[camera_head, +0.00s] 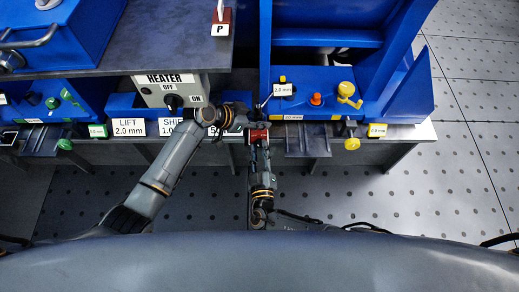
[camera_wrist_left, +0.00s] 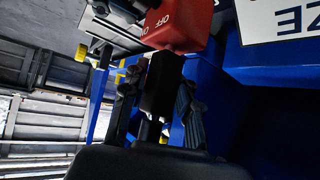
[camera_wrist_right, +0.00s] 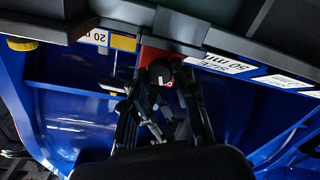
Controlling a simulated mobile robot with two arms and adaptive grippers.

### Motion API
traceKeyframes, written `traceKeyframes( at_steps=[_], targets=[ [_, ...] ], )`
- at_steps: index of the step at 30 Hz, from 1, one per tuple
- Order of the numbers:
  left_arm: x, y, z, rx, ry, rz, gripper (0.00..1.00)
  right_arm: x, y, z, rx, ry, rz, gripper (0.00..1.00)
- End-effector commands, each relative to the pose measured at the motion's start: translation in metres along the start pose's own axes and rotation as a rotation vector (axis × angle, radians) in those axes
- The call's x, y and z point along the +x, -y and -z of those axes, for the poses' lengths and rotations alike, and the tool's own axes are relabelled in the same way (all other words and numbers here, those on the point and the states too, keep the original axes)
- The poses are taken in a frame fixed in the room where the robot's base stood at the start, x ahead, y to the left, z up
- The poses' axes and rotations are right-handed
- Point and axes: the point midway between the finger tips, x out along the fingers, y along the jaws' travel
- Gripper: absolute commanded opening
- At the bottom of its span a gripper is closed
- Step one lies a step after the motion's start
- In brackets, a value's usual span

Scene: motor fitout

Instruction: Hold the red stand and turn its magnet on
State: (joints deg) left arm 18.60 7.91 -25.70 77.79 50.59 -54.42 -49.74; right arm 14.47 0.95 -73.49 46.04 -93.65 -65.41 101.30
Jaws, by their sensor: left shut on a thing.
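The red stand (camera_head: 259,135) is at the bench edge, below the blue fixture. In the left wrist view its red body (camera_wrist_left: 182,22) carries OFF and ON lettering. My left gripper (camera_head: 245,117) is shut on a black part of the stand (camera_wrist_left: 160,85), just below the red body in that view. In the right wrist view the red body (camera_wrist_right: 150,58) sits behind a round black knob (camera_wrist_right: 163,74) with a red mark. My right gripper (camera_head: 259,147) is open, its fingers on either side of the knob. Whether they touch it is hard to tell.
The grey heater box (camera_head: 172,90) with its own knob stands to the left. The blue fixture (camera_head: 325,82) with yellow and orange knobs is to the right. The floor (camera_head: 345,195) in front is clear.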

Motion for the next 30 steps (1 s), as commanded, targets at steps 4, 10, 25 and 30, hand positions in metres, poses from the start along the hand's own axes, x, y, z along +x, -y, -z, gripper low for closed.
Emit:
traceKeyframes(
  at_steps=[4,10,25,30],
  targets=[
    [-0.002,0.004,-0.002,-0.001,0.002,0.009,0.00,0.000,0.000,0.000,0.000,0.000,0.000,0.50],
    [-0.002,0.004,-0.002,0.000,0.002,0.009,0.00,0.000,0.000,0.000,0.001,0.001,0.000,0.50],
    [-0.002,0.004,-0.002,0.000,0.002,0.009,0.00,-0.074,0.000,-0.002,0.002,0.004,0.003,0.50],
    [-0.002,0.004,-0.002,0.000,0.002,0.009,0.00,-0.103,0.000,-0.001,0.002,0.001,0.001,0.50]
  ],
)
